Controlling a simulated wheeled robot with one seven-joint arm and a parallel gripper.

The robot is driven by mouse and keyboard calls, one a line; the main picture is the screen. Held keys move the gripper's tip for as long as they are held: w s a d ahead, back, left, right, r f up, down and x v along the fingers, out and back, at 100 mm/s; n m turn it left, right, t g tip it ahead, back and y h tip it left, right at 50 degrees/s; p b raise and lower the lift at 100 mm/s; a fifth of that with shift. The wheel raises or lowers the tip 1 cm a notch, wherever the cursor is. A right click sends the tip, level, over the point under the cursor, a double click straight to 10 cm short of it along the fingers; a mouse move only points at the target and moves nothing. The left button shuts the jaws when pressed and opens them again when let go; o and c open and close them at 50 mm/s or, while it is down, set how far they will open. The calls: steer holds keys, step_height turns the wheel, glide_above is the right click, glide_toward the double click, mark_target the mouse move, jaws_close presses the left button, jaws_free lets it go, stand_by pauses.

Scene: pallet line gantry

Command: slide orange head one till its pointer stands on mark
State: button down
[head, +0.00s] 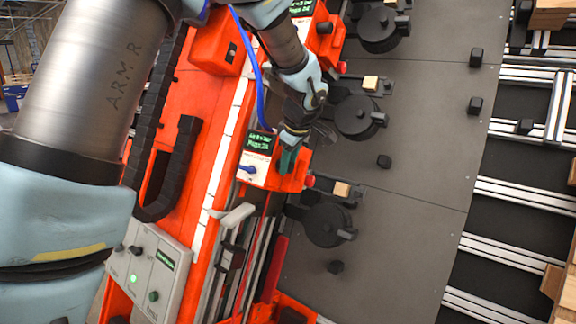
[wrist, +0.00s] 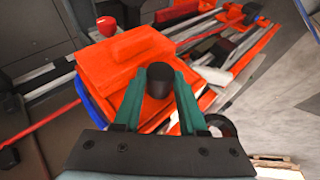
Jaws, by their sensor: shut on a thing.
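An orange head (head: 292,182) with a small green-lit display sits on the orange rail in the middle of the head view. Which number it bears is too small to read. In the wrist view the orange head (wrist: 122,56) fills the centre, with an upright black knob (wrist: 160,82) on it. My gripper (wrist: 160,72) has its two green fingers on either side of this knob, shut on it. In the head view my gripper (head: 288,158) reaches down onto the head. I cannot make out the pointer or the mark.
Another orange head (head: 322,45) stands farther up the rail. A pale strip (head: 225,140) runs along the beam. A grey control box (head: 150,270) with a lit green lamp is at lower left. Black round fixtures (head: 327,226) and small black blocks stand on the grey plate at right.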

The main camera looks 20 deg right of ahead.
steer(key=c, duration=0.7)
jaws_free()
steer(key=shift+a+f, duration=0.1)
steer(key=shift+f, duration=0.1)
steer(key=shift+c, duration=0.2)
steer(key=shift+r, duration=0.1)
steer(key=b+v, duration=0.3)
steer(key=v, duration=0.7)
steer(key=shift+s+r, duration=0.2)
steer(key=shift+r, duration=0.1)
